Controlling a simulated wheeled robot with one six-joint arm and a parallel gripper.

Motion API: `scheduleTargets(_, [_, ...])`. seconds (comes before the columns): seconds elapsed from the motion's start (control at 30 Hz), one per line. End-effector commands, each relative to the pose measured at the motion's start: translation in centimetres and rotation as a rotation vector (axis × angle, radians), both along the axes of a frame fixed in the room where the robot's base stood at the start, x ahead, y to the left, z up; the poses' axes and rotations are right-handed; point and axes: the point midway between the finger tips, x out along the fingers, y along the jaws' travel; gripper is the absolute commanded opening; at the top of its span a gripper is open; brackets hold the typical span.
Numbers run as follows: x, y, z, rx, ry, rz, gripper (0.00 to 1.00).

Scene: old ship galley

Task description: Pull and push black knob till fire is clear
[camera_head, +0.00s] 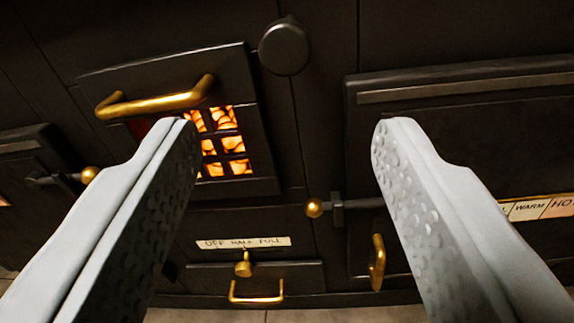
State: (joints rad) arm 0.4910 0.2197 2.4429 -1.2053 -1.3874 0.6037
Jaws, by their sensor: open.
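The black knob (285,47) is round and sits on the dark stove front at the top middle. The fire (228,140) glows orange behind a barred window in a small stove door (262,165) left of centre. The left finger covers part of that window. My gripper (283,130) is open and empty, its two pale fingers spread wide. In the picture the knob lies above and between the fingertips, apart from both. How far the fingertips are from the stove front I cannot tell.
A brass handle (155,103) crosses the fire door. A brass ball latch (314,208) stands out between the fingers. Below are a label reading OFF HALF FULL (243,243), a small brass slider knob (243,265) and lower brass handles (256,293). A larger oven door (480,130) is at right.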

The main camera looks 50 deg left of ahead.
Motion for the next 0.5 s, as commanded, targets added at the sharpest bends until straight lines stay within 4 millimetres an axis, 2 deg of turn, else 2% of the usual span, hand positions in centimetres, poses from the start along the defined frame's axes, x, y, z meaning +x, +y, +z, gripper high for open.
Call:
scheduleTargets(0.2, [-2.1,-1.8,0.0,0.000,-0.001,-0.003,0.54])
scheduleTargets(0.5, [-3.0,-2.4,0.0,0.000,0.000,-0.001,0.54])
